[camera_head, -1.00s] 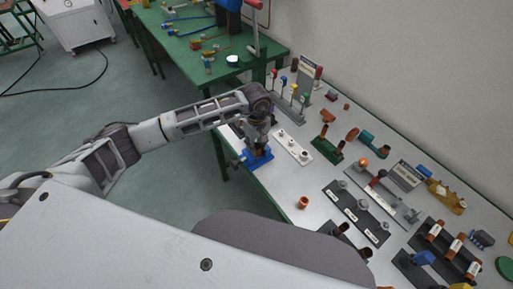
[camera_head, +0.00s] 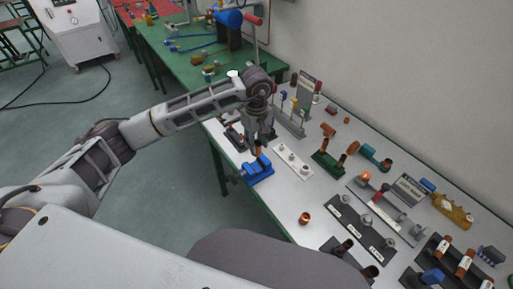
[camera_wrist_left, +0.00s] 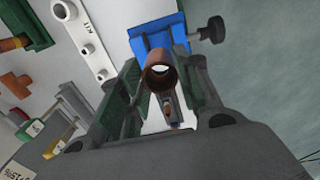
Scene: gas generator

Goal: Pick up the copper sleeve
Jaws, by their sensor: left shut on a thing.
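The copper sleeve (camera_wrist_left: 160,77) is a short brown tube seen end-on between the fingers in the left wrist view. In the head view it is a small copper bit (camera_head: 259,147) just above the blue vise (camera_head: 258,173). My left gripper (camera_head: 262,139) is over the vise and shut on the sleeve. The vise (camera_wrist_left: 149,41) also shows behind the sleeve in the wrist view. I cannot tell whether the sleeve's lower end is clear of the vise. My right gripper is not in view.
A white strip with fittings (camera_head: 292,160) lies right of the vise, with a green block holding copper tubes (camera_head: 327,162) beyond. A loose copper ring (camera_head: 305,218) stands near the front edge. Several racks crowd the right. A green table (camera_head: 184,50) stands behind.

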